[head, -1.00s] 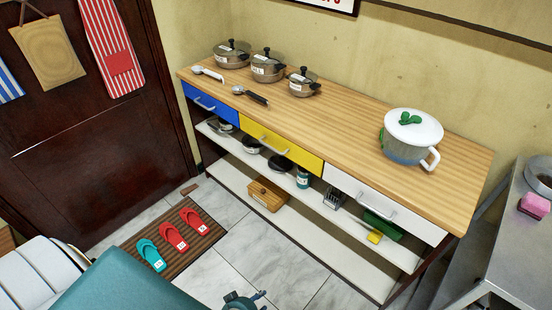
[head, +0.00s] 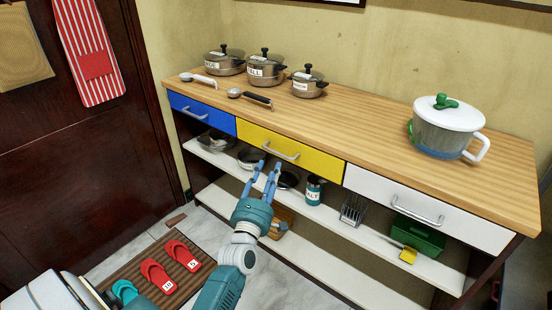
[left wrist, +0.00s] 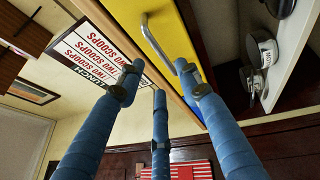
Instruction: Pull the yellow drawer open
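The yellow drawer (head: 318,160) is the middle one of three under the wooden counter, and its front is flush with the others. Its curved silver handle (head: 281,151) faces me. My left gripper (head: 268,168) is open and empty, with its blue fingers pointing up just below the handle. In the left wrist view, the yellow drawer front (left wrist: 187,50) and its handle (left wrist: 157,45) appear just beyond the spread fingertips (left wrist: 159,78). A gap seems to remain between fingers and handle. My right gripper is not in view.
A blue drawer (head: 203,115) is at left and a white drawer (head: 430,210) at right. Pots (head: 265,70) and a lidded white pot (head: 447,125) stand on the counter (head: 360,120). Shelves below hold pans, a jar (head: 315,190) and a green box (head: 418,237).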

